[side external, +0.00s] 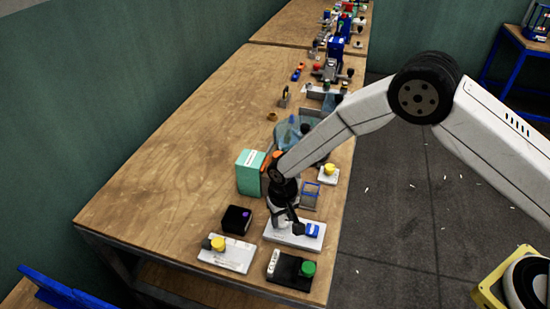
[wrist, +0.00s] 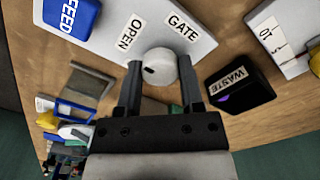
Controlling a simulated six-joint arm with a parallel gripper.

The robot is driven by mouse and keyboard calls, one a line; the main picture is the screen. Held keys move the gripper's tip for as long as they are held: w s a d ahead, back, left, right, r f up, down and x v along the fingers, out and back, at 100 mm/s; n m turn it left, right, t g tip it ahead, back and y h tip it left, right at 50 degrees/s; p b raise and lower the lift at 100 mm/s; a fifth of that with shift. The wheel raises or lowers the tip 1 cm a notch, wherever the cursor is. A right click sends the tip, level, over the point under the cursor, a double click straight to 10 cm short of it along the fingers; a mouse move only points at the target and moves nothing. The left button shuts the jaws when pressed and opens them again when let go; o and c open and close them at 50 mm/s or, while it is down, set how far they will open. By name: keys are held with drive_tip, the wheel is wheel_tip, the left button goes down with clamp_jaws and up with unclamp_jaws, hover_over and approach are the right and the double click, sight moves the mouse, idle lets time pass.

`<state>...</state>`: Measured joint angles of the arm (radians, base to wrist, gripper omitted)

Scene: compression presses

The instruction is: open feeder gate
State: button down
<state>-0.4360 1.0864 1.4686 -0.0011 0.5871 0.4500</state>
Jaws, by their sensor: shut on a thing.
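The feeder gate panel is a light grey plate (wrist: 205,42) labelled OPEN and GATE, with a white round knob (wrist: 160,66) bearing a dark mark. My gripper (wrist: 160,72) is shut on this knob, one dark finger on each side. A blue FEED block (wrist: 70,14) sits on the same plate, left of the knob in the wrist view. In the side external view, the plate (side external: 282,237) lies near the front of the bench, with the blue block (side external: 312,229) at its right; my gripper covers the knob there.
A black WASTE box (wrist: 240,88) stands close to the plate. A teal box (side external: 250,172) stands behind my gripper. A white panel with a yellow knob (side external: 227,254) and a black box with a green button (side external: 292,270) are nearer the front. The bench's left side (side external: 165,165) is clear.

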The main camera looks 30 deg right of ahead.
sight(283, 219)
drive_tip(key=shift+c, duration=1.1)
unclamp_jaws()
drive_tip(key=shift+r, duration=0.15)
drive_tip(key=shift+r, duration=3.8)
drive_tip(key=shift+d+r, duration=0.1)
